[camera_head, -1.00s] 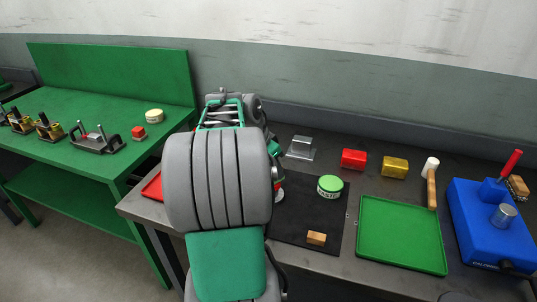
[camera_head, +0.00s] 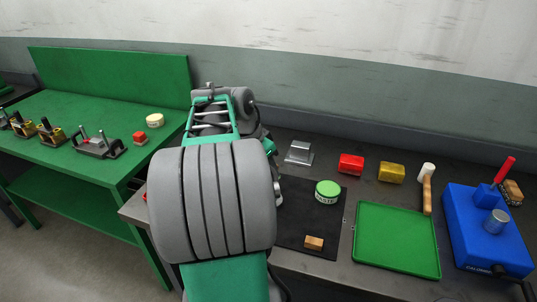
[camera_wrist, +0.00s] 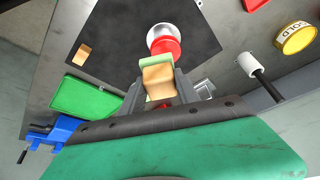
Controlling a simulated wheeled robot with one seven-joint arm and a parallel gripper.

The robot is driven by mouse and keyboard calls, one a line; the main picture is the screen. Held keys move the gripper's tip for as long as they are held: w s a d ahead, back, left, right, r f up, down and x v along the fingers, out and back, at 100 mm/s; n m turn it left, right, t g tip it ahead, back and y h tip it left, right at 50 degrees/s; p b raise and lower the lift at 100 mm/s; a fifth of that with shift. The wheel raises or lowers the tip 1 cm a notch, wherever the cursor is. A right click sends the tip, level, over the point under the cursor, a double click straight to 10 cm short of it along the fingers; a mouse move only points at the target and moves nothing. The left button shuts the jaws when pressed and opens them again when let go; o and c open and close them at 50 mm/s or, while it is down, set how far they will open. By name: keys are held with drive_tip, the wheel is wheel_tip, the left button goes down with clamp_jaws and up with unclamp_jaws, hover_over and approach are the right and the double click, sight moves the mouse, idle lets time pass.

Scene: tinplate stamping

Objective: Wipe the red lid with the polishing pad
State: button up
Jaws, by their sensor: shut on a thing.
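In the wrist view my gripper (camera_wrist: 158,92) is shut on the polishing pad (camera_wrist: 159,79), a tan block with a pale green layer. The red lid (camera_wrist: 167,48) shows just beyond the pad, with a white and silver round part (camera_wrist: 160,33) beside it, over the black mat. The pad overlaps the near edge of the red lid in this view; I cannot tell whether they touch.
A green-lidded tin (camera_head: 328,191) and a wooden block (camera_head: 314,243) stand on the black mat (camera_head: 290,225). To the right are a green tray (camera_head: 396,240), a mallet (camera_head: 427,185) and a blue machine (camera_head: 485,235). Red (camera_head: 351,164) and yellow (camera_head: 391,172) blocks lie behind.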

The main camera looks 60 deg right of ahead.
drive_tip(key=shift+r+p, duration=0.65)
drive_tip(key=shift+r, duration=0.5)
